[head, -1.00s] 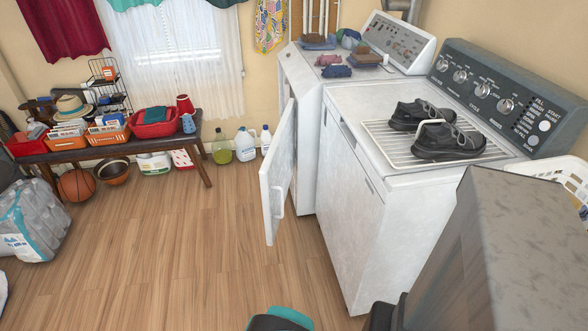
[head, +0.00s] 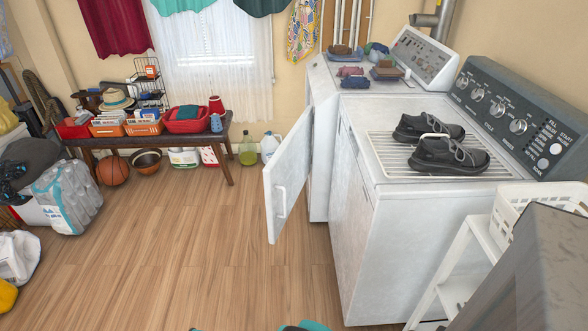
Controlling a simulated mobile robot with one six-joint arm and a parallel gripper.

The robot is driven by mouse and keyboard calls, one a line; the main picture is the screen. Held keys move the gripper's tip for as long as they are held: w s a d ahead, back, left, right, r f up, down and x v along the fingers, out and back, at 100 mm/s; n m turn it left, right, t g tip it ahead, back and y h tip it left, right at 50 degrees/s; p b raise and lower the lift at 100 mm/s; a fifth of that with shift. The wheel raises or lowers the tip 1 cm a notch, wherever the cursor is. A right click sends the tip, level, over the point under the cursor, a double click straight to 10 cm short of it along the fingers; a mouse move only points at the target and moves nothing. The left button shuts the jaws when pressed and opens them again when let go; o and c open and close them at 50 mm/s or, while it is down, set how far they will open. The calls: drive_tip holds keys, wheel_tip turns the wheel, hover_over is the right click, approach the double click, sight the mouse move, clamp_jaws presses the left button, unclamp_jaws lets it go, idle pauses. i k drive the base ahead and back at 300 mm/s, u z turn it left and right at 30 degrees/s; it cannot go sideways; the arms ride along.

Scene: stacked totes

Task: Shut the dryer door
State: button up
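The white dryer door (head: 287,180) stands swung open into the room, hinged on the far white machine. Its handle (head: 281,203) shows on the face turned towards me. The dryer (head: 322,140) stands against the wall beyond the nearer washer; its opening is hidden behind the door and the washer. My gripper is not in view. A bit of teal shows at the bottom edge; I cannot tell what it is.
The near washer (head: 385,240) carries a rack with dark shoes (head: 445,150). A bench (head: 222,150) with baskets stands under the window, bottles (head: 248,150) beneath. White shelving (head: 465,255) and a grey block (head: 540,275) stand at the right. The wooden floor (head: 190,240) is clear.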

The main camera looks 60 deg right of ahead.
sight(285, 174)
drive_tip(key=z, duration=3.85)
drive_tip(key=i, duration=0.1)
drive_tip(key=u, duration=2.25)
drive_tip(key=k, duration=0.35)
drive_tip(key=u, duration=0.1)
